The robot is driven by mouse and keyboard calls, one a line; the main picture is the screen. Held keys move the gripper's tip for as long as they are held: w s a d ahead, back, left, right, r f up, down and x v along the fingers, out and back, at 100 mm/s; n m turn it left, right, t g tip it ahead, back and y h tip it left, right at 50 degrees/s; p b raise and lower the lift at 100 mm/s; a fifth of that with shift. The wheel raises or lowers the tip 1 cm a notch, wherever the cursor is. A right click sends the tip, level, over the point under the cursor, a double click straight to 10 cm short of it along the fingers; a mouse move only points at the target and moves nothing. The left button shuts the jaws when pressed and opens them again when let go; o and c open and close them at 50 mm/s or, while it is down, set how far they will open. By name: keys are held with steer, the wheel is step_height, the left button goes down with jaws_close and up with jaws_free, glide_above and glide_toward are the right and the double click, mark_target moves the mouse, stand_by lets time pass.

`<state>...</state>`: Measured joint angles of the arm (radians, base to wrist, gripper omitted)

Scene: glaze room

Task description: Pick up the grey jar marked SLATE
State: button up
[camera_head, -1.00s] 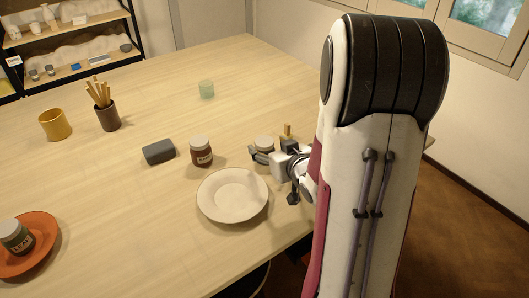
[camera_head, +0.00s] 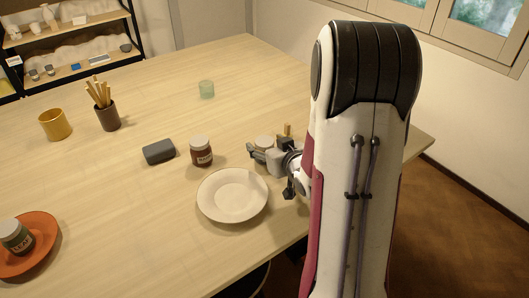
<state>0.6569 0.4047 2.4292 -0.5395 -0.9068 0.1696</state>
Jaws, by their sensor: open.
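A jar with a pale lid (camera_head: 264,142) stands on the table at the centre right. My gripper hides most of its body, so I cannot read a label or tell its colour. My gripper (camera_head: 256,154) is open, low over the table, on the near side of this jar. I cannot tell whether the fingers touch it. A red-brown jar (camera_head: 201,154) with a pale lid and a label too small to read stands to the left. A green jar marked LEAF (camera_head: 17,238) stands on an orange plate (camera_head: 42,259) at the far left.
A cream plate (camera_head: 232,196) lies just in front of my gripper. A small tan-topped object (camera_head: 287,130) stands close behind it.

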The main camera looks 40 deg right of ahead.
steer(key=shift+x, duration=1.3)
steer(key=c, duration=1.4)
